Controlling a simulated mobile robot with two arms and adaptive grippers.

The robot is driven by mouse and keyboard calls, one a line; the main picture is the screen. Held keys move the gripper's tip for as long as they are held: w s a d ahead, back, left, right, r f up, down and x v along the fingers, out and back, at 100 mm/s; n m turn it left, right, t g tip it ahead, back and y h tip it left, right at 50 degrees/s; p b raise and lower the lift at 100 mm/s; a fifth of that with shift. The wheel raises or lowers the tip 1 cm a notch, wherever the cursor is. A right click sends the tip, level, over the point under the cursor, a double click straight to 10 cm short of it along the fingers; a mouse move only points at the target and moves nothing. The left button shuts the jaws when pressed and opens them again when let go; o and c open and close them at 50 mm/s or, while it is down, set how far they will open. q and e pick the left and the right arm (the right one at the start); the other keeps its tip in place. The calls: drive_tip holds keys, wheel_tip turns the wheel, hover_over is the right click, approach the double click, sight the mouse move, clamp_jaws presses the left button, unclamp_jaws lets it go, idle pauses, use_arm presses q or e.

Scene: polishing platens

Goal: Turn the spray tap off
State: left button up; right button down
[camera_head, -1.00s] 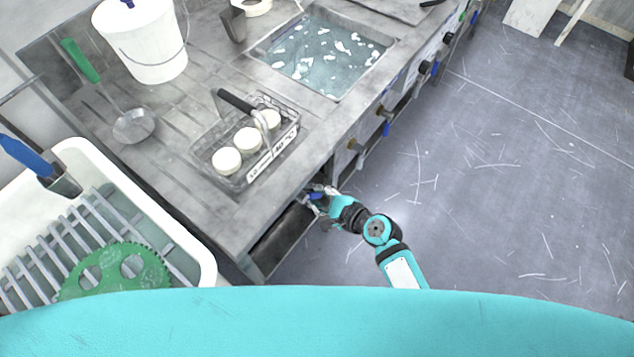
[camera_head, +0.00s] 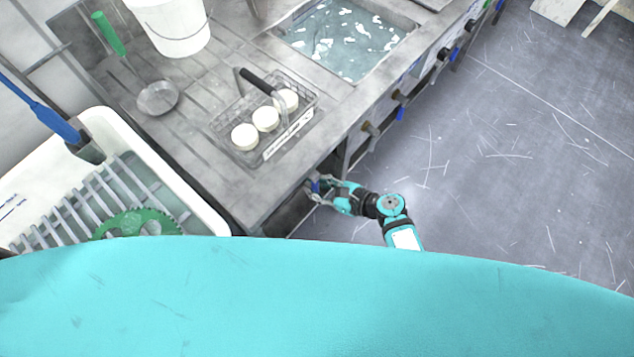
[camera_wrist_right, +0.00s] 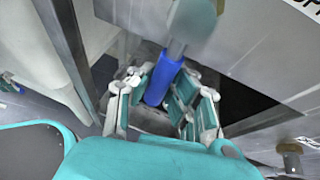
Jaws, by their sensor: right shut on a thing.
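The spray tap's blue lever (camera_wrist_right: 158,86) shows in the right wrist view, hanging below a grey, blurred valve body (camera_wrist_right: 190,28). My right gripper (camera_wrist_right: 158,102) is shut on this lever, with the teal-padded fingers on either side of it. In the head view, my right gripper (camera_head: 319,188) is at the bench's front edge, low by the opening under the worktop. A small bit of blue shows between its fingers there. The spray outlet is not clear in any view. My left gripper is out of view.
The steel worktop (camera_head: 200,150) carries a wire basket (camera_head: 226,121) with white round pieces, a ladle (camera_head: 158,97) and a white bucket (camera_head: 178,28). A water-filled sink (camera_head: 345,38) lies behind. Other taps (camera_head: 370,128) line the bench front. The floor (camera_head: 500,180) at right is clear.

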drive_tip(key=shift+a+r, duration=0.1)
idle(0.3)
drive_tip(key=c, duration=1.2)
unclamp_jaws()
drive_tip(key=v, duration=1.2)
